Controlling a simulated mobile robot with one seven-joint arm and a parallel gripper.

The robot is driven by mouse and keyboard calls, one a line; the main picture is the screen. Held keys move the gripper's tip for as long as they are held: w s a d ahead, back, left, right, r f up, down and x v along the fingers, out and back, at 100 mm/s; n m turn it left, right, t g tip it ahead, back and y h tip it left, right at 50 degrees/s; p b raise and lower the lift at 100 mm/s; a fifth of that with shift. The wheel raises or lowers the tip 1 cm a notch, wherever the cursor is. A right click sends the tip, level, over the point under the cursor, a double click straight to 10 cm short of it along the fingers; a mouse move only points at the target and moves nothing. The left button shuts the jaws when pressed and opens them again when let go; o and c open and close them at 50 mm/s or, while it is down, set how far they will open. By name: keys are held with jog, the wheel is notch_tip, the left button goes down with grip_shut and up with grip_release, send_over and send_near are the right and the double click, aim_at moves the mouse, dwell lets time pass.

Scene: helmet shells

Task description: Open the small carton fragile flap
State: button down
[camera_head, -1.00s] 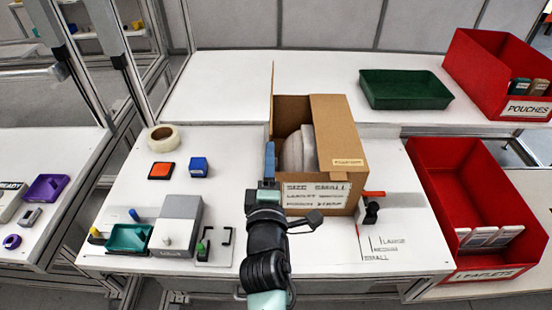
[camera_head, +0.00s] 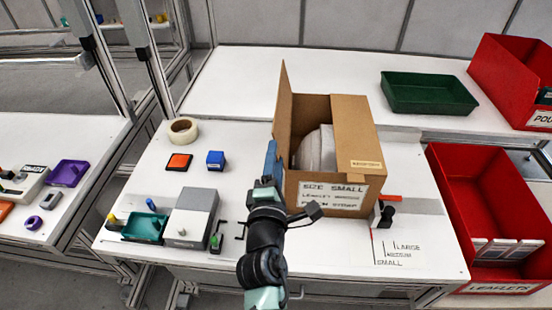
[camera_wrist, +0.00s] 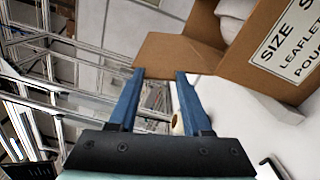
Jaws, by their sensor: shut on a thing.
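The small carton (camera_head: 330,196) stands on the white bench with its top open and a pale rounded item (camera_head: 318,150) inside. Its left flap (camera_head: 284,112) stands up, leaning slightly outward. Its right flap (camera_head: 357,130) is folded out and carries a small label that I cannot read clearly. My gripper (camera_head: 271,160) is at the carton's left side. In the wrist view its blue fingers (camera_wrist: 160,74) are apart with the brown flap (camera_wrist: 175,52) at their tips, and they appear shut on its edge. The exact contact is partly hidden.
A tape roll (camera_head: 183,130), orange block (camera_head: 179,162), blue block (camera_head: 215,160) and grey box (camera_head: 190,218) lie left of the carton. A black-handled tool (camera_head: 385,214) stands close to its right. A green tray (camera_head: 428,92) and red bins (camera_head: 485,205) are further right.

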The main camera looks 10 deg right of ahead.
jog(key=shift+c, duration=1.6)
grip_release()
jog(key=b+v, duration=0.2)
jog(key=v, duration=1.1)
